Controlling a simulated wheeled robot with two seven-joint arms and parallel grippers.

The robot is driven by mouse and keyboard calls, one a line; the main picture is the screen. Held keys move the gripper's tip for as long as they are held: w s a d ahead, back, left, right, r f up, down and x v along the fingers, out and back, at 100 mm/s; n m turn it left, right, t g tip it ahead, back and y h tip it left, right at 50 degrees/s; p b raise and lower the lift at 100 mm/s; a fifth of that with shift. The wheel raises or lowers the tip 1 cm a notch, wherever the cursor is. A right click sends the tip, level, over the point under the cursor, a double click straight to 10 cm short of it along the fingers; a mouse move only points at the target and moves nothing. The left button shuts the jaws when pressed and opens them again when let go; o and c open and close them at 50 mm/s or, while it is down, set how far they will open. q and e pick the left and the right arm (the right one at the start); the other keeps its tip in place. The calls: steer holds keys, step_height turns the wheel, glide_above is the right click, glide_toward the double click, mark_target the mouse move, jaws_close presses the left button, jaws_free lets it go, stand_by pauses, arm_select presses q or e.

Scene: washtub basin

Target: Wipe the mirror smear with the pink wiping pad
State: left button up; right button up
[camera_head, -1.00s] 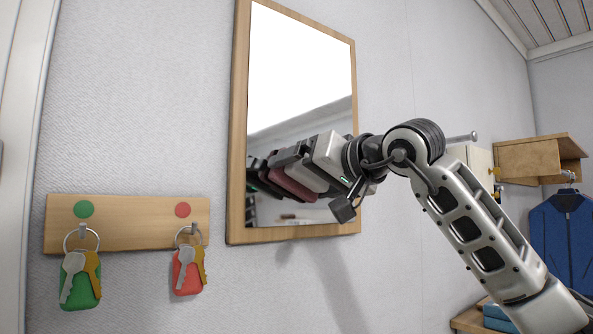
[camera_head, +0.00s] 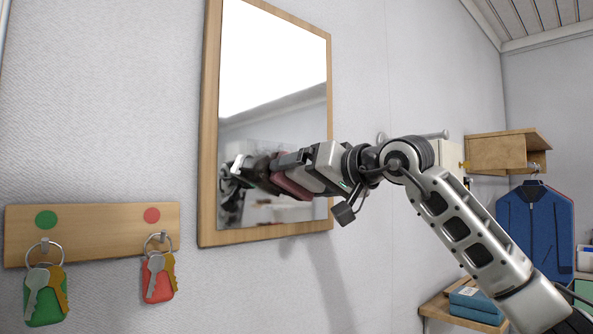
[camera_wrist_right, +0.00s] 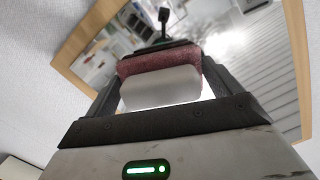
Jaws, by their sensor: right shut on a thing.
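The mirror (camera_head: 270,65) hangs on the wall in a wooden frame. My right gripper (camera_head: 292,174) is in front of its lower right part. It is shut on the pink wiping pad (camera_head: 289,187). In the right wrist view, the pad (camera_wrist_right: 160,62) shows as a pink, rough layer with a white block behind it, between the fingers (camera_wrist_right: 160,88). The gripper's reflection shows in the glass to its left. I cannot tell whether the pad touches the glass. I cannot make out a smear among the reflections. My left gripper is not in view.
A wooden key board (camera_head: 95,232) with a green-tagged and a red-tagged key set hangs left of the mirror. A wooden shelf box (camera_head: 500,153), a blue garment (camera_head: 536,225) and a low shelf with blue boxes (camera_head: 478,302) are at right.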

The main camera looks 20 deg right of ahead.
mark_target(265, 166)
steer(key=shift+w+d+p, duration=0.15)
steer(key=shift+d+p, duration=0.15)
steer(key=shift+d, duration=0.15)
